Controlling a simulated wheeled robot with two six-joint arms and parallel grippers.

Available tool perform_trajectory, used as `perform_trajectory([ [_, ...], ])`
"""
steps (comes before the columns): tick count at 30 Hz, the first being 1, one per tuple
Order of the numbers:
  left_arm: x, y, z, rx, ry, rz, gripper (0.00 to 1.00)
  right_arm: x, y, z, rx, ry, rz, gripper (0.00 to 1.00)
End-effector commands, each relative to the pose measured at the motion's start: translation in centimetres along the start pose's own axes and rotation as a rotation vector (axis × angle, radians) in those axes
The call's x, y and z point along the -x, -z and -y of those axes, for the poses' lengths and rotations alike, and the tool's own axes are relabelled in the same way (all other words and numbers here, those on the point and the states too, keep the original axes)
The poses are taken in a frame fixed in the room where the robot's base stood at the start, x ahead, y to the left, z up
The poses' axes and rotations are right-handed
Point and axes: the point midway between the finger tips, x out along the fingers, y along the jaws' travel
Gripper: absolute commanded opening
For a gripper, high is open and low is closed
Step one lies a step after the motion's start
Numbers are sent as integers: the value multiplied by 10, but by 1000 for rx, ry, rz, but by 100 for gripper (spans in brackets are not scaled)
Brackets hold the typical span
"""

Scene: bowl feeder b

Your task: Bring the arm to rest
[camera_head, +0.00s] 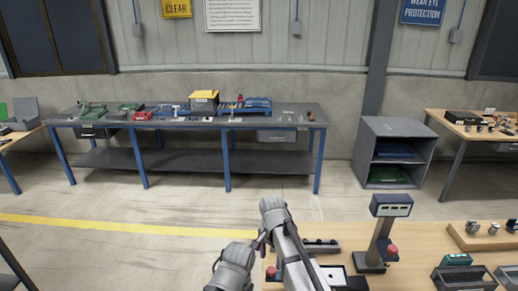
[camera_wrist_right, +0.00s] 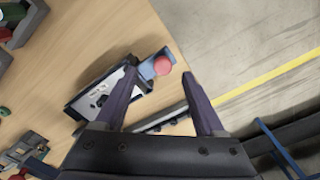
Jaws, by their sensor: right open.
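My right gripper (camera_wrist_right: 160,76) is open, with its two dark fingers spread apart and nothing held between them. In the right wrist view it hangs over the wooden table, near its edge. A red button (camera_wrist_right: 162,65) on a blue mount shows between the fingertips; I cannot tell how far below them it lies. My right arm (camera_head: 290,255) shows bent at the bottom middle of the head view, over the left end of the table. Its fingers are not clear there. My left gripper is not in view.
The wooden table (camera_head: 420,236) holds a white-topped device (camera_head: 335,273), a dark rail (camera_head: 320,245), a post-mounted display (camera_head: 391,206) and grey bins (camera_head: 463,279). Bare floor (camera_head: 180,250) with a yellow line lies left. A workbench (camera_head: 190,122) and a grey shelf cabinet (camera_head: 396,135) stand behind.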

Motion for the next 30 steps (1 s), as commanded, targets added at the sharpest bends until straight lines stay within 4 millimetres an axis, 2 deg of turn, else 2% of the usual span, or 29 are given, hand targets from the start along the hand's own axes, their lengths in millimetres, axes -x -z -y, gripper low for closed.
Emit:
perform_trajectory([
  [1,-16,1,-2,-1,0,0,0,-16,-18,-17,87,-8,-3,71],
  [6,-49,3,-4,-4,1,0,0,-49,-71,-66,498,-48,-11,71],
  [12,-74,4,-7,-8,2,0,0,-74,-111,-111,895,-90,-7,71],
  [18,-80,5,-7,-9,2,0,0,-80,-124,-127,1065,-109,-1,71],
  [30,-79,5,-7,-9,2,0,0,-79,-124,-126,1075,-110,0,71],
])
